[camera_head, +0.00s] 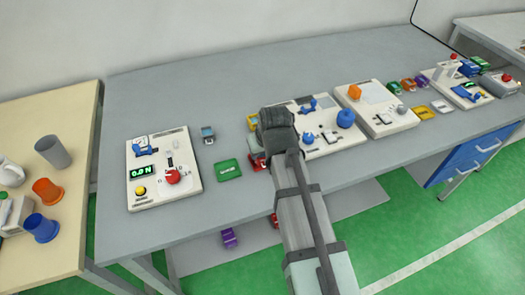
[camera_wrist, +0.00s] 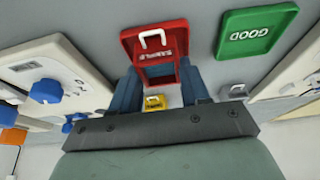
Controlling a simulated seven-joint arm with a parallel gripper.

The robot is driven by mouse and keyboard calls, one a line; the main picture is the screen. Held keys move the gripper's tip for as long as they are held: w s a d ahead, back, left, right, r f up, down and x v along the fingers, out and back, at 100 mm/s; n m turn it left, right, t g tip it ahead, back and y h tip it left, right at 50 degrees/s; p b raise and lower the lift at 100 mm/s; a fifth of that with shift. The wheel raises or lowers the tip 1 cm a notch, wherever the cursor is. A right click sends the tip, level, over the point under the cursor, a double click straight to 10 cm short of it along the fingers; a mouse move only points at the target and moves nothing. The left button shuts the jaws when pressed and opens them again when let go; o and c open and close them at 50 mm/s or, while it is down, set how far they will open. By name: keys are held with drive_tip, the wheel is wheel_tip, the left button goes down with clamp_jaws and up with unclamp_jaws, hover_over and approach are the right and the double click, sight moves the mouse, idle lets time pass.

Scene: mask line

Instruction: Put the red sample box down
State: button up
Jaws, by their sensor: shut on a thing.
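The red sample box (camera_wrist: 155,42), with a white handle and lettering on its face, is held between the fingers of my gripper (camera_wrist: 160,80) in the wrist view. My gripper is shut on it. In the head view only part of the red box (camera_head: 257,161) shows beside my gripper (camera_head: 268,150), whose fingers are mostly hidden by my own wrist. The box is over the grey table (camera_head: 225,100), just right of the green mat marked GOOD (camera_head: 229,170). The green mat also shows in the wrist view (camera_wrist: 255,32). I cannot tell whether the box touches the table.
A white panel with a red knob (camera_head: 165,190) stands to the left. Another white panel with blue knobs (camera_head: 325,145) is close on the right. Bare table lies in front of the green mat.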

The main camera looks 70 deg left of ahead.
drive_tip(key=shift+f, duration=0.3)
drive_tip(key=o, duration=1.1)
drive_tip(key=shift+o, duration=0.2)
drive_tip(key=shift+r, duration=0.1)
drive_tip(key=v, duration=1.2)
drive_tip(key=shift+w, duration=0.1)
